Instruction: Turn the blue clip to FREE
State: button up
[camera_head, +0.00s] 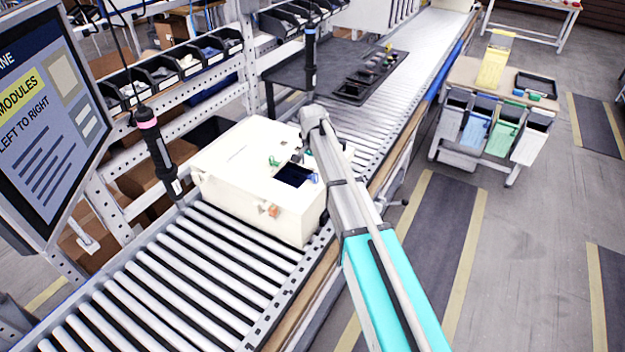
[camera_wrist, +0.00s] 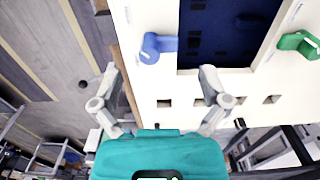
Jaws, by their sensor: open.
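The blue clip (camera_wrist: 158,46) sits on the white panel beside a dark rectangular opening. In the wrist view it has a round pivot at the left and a short arm pointing right, toward the opening. A green clip (camera_wrist: 297,44) sits on the opening's other side. In the head view, the green clip (camera_head: 273,160) shows on top of the white box (camera_head: 240,165), and a bit of blue (camera_head: 314,178) shows beside my arm. My gripper (camera_wrist: 160,75) is open and empty, its fingers spread on either side below the blue clip and apart from it.
The white box stands on a roller conveyor (camera_head: 150,290). A black-and-pink screwdriver (camera_head: 155,145) hangs at its left, and another dark tool (camera_head: 310,60) hangs behind it. A monitor (camera_head: 50,110) stands at the left. Several small square holes line the panel edge in the wrist view.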

aim_at(312, 177)
jog(key=shift+f+b, duration=1.65)
jog(key=shift+f, duration=0.35)
jog(key=c, duration=1.1)
jog(key=shift+c, duration=0.2)
